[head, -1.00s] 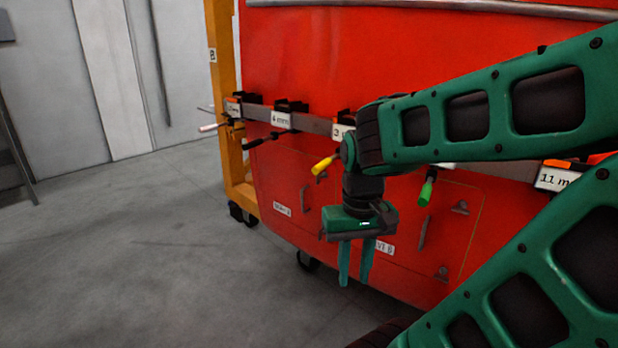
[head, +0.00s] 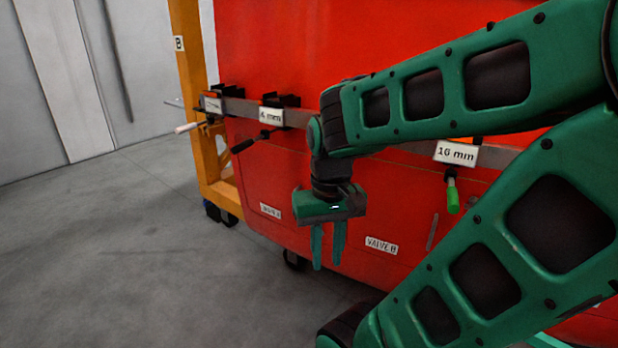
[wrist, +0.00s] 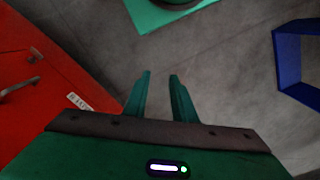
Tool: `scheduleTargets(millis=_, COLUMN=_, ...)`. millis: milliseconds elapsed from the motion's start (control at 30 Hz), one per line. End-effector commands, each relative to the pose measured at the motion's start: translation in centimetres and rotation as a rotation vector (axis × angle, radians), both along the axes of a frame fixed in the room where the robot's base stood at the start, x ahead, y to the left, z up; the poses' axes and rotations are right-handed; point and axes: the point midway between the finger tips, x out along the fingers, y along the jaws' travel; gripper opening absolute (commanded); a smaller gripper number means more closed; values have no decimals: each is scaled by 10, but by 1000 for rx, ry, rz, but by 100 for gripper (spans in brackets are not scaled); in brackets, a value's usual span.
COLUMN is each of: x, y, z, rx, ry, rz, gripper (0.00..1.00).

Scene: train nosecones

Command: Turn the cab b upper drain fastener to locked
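The red cab (head: 290,50) stands beside an orange frame post marked B (head: 179,43). Its lower panel bears a VALVE B label (head: 381,245) and a second label (head: 270,210) too small to read surely. A grey handle (head: 432,232) shows right of the VALVE B label. I cannot make out the upper drain fastener in the head view; my arm covers part of the panel. In the wrist view a small grey fitting (wrist: 35,55) sits on red at the left; I cannot tell which it is. My gripper (head: 328,262) points down, open and empty, in front of the panel.
A grey rail across the cab carries tools with size labels, among them 4 mm (head: 271,116) and 16 mm (head: 456,153), their handles jutting out. A blue frame (wrist: 288,60) stands at right in the wrist view. Grey floor (head: 120,250) is open to the left.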

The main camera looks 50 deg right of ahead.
Motion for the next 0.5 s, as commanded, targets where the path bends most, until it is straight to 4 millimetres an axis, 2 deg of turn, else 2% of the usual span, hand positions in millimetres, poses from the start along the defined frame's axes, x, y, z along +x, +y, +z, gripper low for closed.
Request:
scheduleTargets(millis=67, x=-7, y=1, z=4, rx=-4, ry=-15, rz=14, gripper=24)
scheduleTargets(millis=133, x=3, y=1, z=4, rx=-21, ry=-33, rz=52, gripper=24)
scheduleTargets(millis=167, x=11, y=2, z=3, rx=-33, ry=-42, rz=81, gripper=24)
scheduleTargets(millis=333, x=87, y=18, z=-9, rx=-126, ry=-127, rz=340, gripper=24)
scheduleTargets(millis=400, x=102, y=12, z=-20, rx=-162, ry=-112, rz=410, gripper=24)
scheduleTargets(millis=500, x=110, y=-8, z=-38, rx=-215, ry=-47, rz=488, gripper=24)
